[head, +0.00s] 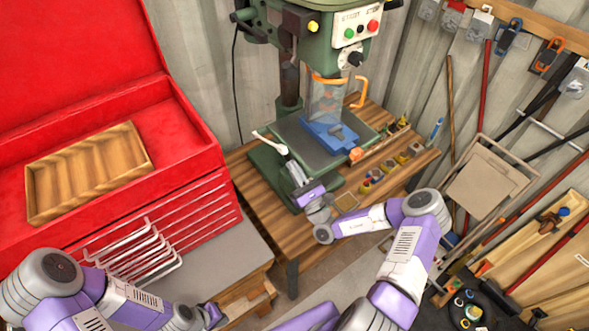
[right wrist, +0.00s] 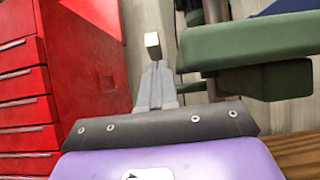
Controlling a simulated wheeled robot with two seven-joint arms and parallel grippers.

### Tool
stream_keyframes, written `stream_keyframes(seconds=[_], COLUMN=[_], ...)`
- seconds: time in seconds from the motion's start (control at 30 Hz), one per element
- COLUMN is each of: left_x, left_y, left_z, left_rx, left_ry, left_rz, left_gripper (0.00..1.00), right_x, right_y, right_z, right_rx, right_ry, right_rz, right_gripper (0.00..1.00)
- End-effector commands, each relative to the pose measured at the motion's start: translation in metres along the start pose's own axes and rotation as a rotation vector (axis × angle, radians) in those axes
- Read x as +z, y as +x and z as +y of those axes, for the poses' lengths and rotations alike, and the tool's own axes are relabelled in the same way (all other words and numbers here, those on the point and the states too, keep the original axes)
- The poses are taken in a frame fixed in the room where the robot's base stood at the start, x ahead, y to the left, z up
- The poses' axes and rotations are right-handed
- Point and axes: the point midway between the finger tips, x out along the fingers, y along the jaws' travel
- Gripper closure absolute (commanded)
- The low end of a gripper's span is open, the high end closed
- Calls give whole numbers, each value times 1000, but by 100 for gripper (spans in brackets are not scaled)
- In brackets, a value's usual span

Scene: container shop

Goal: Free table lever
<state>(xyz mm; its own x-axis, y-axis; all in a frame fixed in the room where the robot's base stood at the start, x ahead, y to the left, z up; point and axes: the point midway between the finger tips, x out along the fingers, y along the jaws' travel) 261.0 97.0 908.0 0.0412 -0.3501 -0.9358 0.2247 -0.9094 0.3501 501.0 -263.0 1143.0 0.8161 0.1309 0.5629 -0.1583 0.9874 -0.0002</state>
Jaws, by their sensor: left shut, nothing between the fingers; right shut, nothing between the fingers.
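The green drill press carries a dark work table (head: 300,138). The table lever (head: 268,141) is a thin pale bar at the table's left side. In the right wrist view its pale, square end (right wrist: 152,42) shows just beyond my fingertips. My right gripper (head: 294,170) is shut beside the table's front left edge, close to the lever; it also shows in the right wrist view (right wrist: 157,68). I cannot tell whether the fingers touch the lever. My left gripper (head: 214,314) is shut and empty, low by the workbench's left side.
A blue vise (head: 322,131) sits on the drill table under a clear guard (head: 327,98). Small blocks (head: 374,174) line the wooden bench (head: 262,212) at right. An open red tool chest (head: 190,125) with a wooden tray (head: 88,170) stands left.

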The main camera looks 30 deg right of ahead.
Motion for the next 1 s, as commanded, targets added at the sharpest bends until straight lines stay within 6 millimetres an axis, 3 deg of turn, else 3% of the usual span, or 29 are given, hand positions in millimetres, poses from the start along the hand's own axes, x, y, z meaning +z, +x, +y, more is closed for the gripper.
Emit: stream_keyframes(seconds=[0.17,0.3,0.5,0.7,1.0], left_x=[0,-1,-1,-1,-1], left_y=[9,20,24,28,28], left_z=[-3,-8,-9,-10,-11], left_rx=[0,0,0,0,0], left_ry=[0,0,0,0,0], left_rz=[0,0,0,0,0], left_gripper=[100,100,100,100,100], right_x=[-14,-29,-13,-5,0], right_y=[-14,-37,-81,-112,-124], right_z=[2,3,3,3,3], right_rx=[2,6,6,7,9], right_ry=[4,7,7,6,6], right_rz=[3,4,4,2,0], right_gripper=[100,100,100,100,100])
